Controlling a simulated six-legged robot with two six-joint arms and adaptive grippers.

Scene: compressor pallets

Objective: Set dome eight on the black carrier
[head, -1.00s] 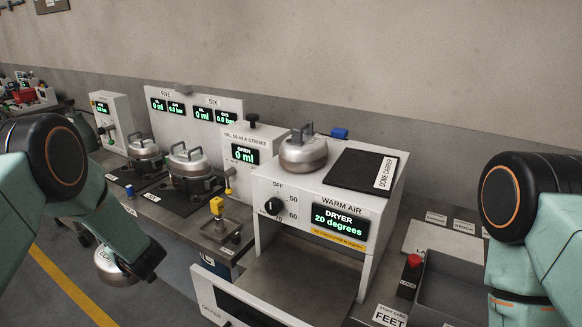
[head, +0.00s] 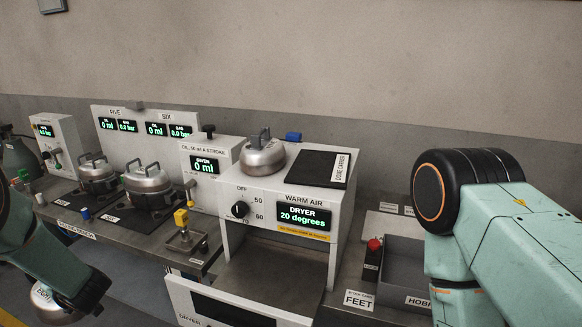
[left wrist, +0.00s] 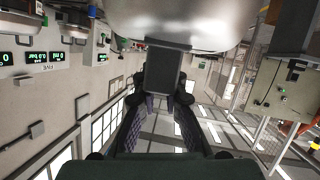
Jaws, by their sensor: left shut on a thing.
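My left gripper (head: 82,296) is shut on the handle of a silver dome (head: 48,306), which hangs at the lower left in the head view. In the left wrist view, my gripper fingers (left wrist: 165,100) close around the dark handle, with the rounded metal dome (left wrist: 190,22) beyond it. Its label is too small to read. The black carrier (head: 310,167), marked DOME CARRIER, is a flat slab on top of the dryer (head: 285,190), and nothing stands on it. My right arm is at the right; its gripper is out of view.
Another silver dome (head: 263,155) stands on the dryer beside the carrier's left edge. Two more domes (head: 97,177) (head: 149,184) sit on the black stations. The oil unit (head: 203,165) adjoins the dryer. The dryer's front drawer (head: 228,309) protrudes. A grey bin (head: 400,255) is at right.

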